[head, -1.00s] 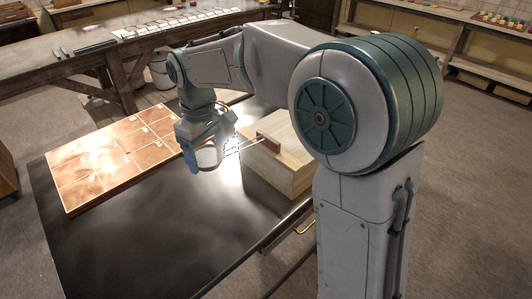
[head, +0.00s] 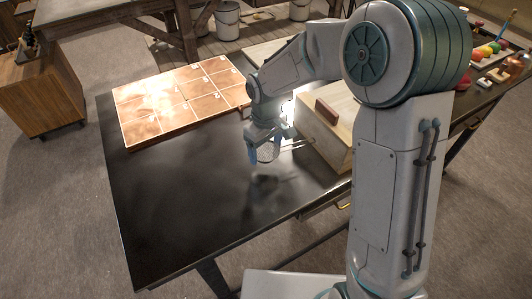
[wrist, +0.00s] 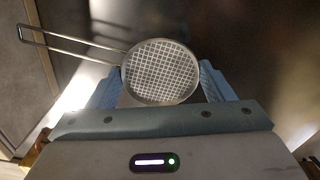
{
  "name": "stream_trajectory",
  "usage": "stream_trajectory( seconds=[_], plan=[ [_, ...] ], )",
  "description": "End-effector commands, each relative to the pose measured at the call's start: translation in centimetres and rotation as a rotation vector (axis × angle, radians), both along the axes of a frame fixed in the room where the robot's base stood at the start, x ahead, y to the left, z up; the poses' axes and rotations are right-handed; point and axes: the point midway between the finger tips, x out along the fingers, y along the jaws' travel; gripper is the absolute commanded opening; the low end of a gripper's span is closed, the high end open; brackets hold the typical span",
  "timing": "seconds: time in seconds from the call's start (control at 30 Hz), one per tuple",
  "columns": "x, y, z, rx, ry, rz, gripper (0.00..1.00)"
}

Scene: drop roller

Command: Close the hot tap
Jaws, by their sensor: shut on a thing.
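My gripper (head: 266,152) is above the dark table, left of a pale wooden box. In the wrist view my gripper (wrist: 160,88) has its blue fingers on either side of a round wire-mesh strainer (wrist: 160,70) and is shut on it. The strainer's thin wire handle extends to the upper left in that view. In the head view the strainer (head: 268,153) is small and partly hidden by the fingers. I cannot make out a hot tap in either view.
The dark table (head: 190,210) is bare at its front and left. A copper-coloured tiled board (head: 150,105) lies at its back left. The pale wooden box (head: 330,140) with a brown handle stands at the right. A wooden cabinet (head: 45,95) stands beyond the table's left.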

Motion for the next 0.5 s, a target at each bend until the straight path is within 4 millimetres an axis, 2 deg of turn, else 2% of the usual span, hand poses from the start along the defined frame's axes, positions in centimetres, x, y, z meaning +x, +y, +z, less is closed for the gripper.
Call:
stream_trajectory(
  seconds=[0.1,0.2,0.5],
  plan=[
    [-0.1,0.0,-2.0,-0.002,0.006,0.001,0.52],
    [-0.1,0.0,-3.0,-0.001,0.003,0.000,0.52],
    [0.0,0.0,-3.3,-0.001,0.001,0.000,0.52]
  ],
)
